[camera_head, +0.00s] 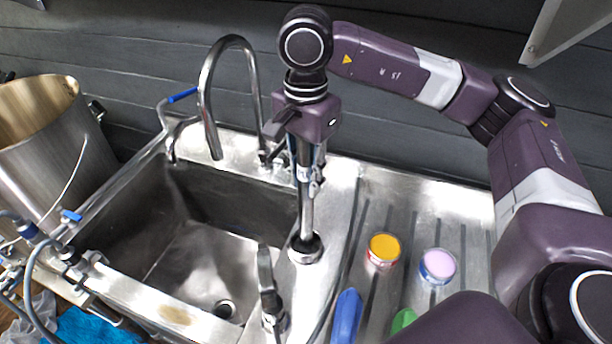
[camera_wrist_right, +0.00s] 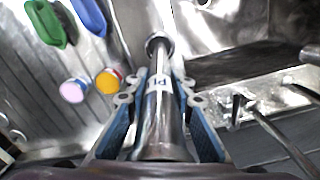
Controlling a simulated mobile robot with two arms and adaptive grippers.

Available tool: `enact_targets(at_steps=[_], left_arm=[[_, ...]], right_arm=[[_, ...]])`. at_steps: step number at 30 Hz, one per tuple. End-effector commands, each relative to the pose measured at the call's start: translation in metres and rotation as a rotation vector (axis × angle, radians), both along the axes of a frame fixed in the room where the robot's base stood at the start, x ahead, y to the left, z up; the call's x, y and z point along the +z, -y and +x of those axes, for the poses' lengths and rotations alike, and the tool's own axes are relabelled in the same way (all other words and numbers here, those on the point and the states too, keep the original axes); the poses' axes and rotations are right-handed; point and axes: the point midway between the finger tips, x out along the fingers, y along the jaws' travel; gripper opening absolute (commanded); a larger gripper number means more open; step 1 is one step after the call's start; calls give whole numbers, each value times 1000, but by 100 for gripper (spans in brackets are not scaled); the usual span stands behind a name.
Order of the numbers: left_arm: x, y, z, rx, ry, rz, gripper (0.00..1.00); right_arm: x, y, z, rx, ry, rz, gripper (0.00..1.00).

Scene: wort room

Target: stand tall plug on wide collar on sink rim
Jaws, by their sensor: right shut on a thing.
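The tall plug is a slim shiny metal tube (camera_head: 306,207) standing roughly upright. My right gripper (camera_head: 311,168) is shut on its upper part, above the strip of sink rim right of the basin. In the right wrist view, the blue-padded fingers (camera_wrist_right: 160,97) flank the plug (camera_wrist_right: 160,125), which bears a white label. The wide collar (camera_head: 305,249) is a dark and metal ring on the rim, at the plug's lower end; it also shows in the right wrist view (camera_wrist_right: 157,39). I cannot tell whether the plug is inside it or just above. My left gripper is not in view.
The basin (camera_head: 190,262) lies left of the collar, with a curved faucet (camera_head: 207,95) behind. A black-handled fitting (camera_head: 267,285) stands in front. On the ribbed drainboard are a yellow-topped jar (camera_head: 384,250), a lilac-topped jar (camera_head: 438,266), and blue (camera_head: 346,318) and green (camera_head: 403,320) items.

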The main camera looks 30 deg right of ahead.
Motion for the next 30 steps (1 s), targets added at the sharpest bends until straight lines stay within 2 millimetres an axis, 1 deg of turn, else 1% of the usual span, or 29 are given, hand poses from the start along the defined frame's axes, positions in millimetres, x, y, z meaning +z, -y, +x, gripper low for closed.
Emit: enact_targets(at_steps=[16,30], left_arm=[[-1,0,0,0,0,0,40],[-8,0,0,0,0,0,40]], right_arm=[[0,0,1,0,3,1,0],[-3,0,1,0,2,2,0]])
